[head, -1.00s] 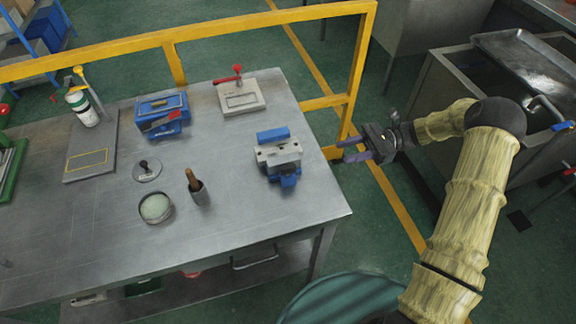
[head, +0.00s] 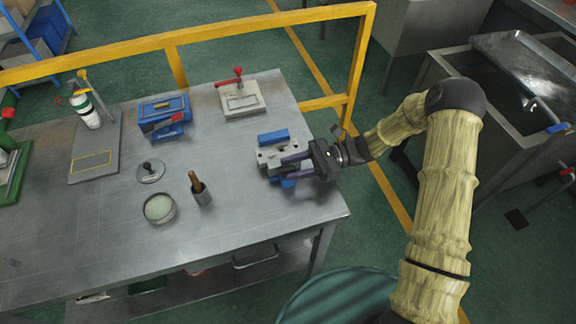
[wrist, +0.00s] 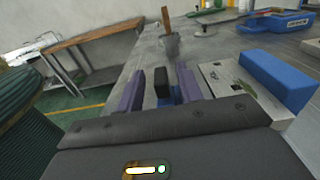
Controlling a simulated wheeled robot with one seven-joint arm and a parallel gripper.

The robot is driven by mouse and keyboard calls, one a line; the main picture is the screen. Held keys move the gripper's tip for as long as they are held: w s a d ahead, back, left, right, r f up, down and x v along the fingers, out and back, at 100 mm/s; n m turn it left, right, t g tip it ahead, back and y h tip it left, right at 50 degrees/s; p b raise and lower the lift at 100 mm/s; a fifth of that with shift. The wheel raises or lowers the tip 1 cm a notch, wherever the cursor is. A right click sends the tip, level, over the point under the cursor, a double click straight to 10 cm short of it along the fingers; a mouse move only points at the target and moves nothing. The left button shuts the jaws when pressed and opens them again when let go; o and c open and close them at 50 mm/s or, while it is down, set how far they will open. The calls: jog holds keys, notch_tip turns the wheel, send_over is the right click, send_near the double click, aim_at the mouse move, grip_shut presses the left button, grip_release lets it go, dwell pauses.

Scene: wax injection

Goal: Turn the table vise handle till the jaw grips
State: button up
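The table vise (head: 268,157) has pale grey jaws and a blue base near the right edge of the steel table. A blue block (head: 273,136) sits at its back; it also shows in the wrist view (wrist: 279,80). My gripper (head: 284,165) reaches over the vise's front from the right. In the wrist view its two purple fingers (wrist: 160,92) are apart, with a dark upright piece (wrist: 162,86) between them, perhaps the vise handle. Gaps show on both sides of it, so the fingers do not appear to grip it. My gripper hides part of the vise.
On the table (head: 240,225) stand a cup with a wooden-handled tool (head: 202,196), a round dish (head: 159,208), a blue device (head: 164,115) and a red-handled clamp plate (head: 240,98). A yellow rail (head: 220,34) runs behind. The table's front right corner is clear.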

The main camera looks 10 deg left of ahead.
jog(key=shift+x, duration=0.95)
grip_shut()
